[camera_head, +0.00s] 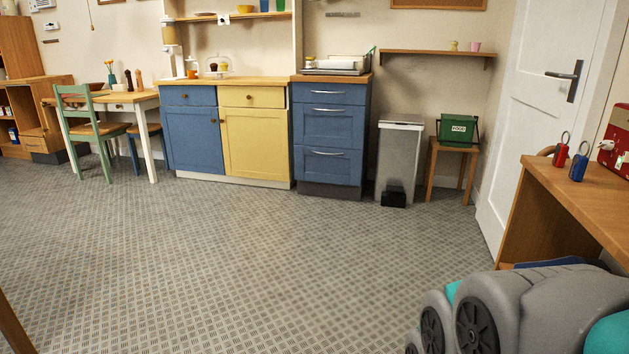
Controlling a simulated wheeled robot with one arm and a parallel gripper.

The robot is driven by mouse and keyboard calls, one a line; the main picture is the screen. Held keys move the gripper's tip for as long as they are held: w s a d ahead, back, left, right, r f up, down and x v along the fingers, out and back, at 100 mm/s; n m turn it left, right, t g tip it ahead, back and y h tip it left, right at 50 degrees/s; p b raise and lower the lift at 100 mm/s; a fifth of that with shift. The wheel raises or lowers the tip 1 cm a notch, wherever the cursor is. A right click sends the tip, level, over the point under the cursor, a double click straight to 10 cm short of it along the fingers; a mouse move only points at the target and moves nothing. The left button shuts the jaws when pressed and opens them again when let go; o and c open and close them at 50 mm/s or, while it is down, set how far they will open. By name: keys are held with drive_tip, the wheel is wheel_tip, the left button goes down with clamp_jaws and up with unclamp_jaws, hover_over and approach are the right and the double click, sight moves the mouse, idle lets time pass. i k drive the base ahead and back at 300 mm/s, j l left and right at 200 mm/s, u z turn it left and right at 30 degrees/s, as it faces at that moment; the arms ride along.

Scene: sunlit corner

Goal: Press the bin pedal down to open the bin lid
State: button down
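The bin (397,160) is a tall grey box with a pale flat lid (401,122). It stands on the floor against the back wall, right of the blue drawer unit. The lid looks closed. A black pedal (394,198) sits at the foot of the bin, facing the room. Grey and teal parts at the lower right are my own arm. My gripper's fingers do not show in this view, and nothing of mine is near the bin.
The patterned floor (250,250) before the bin is clear. A small wooden stool (432,171) with a green box (458,131) stands right of the bin. Blue drawers (330,133) stand left. A white door (545,80) and wooden desk (590,195) are at the right.

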sight(393, 189)
drive_tip(key=i+j+z, duration=0.15)
drive_tip(key=i, duration=0.4)
drive_tip(key=i+j+z, duration=0.1)
drive_tip(key=i+j, duration=0.3)
drive_tip(key=i+j+z, duration=0.15)
drive_tip(key=i+j, duration=0.2)
drive_tip(key=i, duration=0.3)
drive_tip(key=i+z, duration=0.15)
drive_tip(key=i, duration=0.55)
drive_tip(key=i+z, duration=0.15)
drive_tip(key=i, duration=0.55)
drive_tip(key=i+j+z, duration=0.15)
drive_tip(key=i, duration=0.5)
drive_tip(key=i+l+u, duration=0.1)
drive_tip(key=i, duration=0.3)
drive_tip(key=i+l+u, duration=0.1)
drive_tip(key=i+l, duration=0.2)
drive_tip(key=i, duration=0.15)
drive_tip(key=i+l+u, duration=0.1)
drive_tip(key=i+l, duration=0.15)
drive_tip(key=i, duration=0.15)
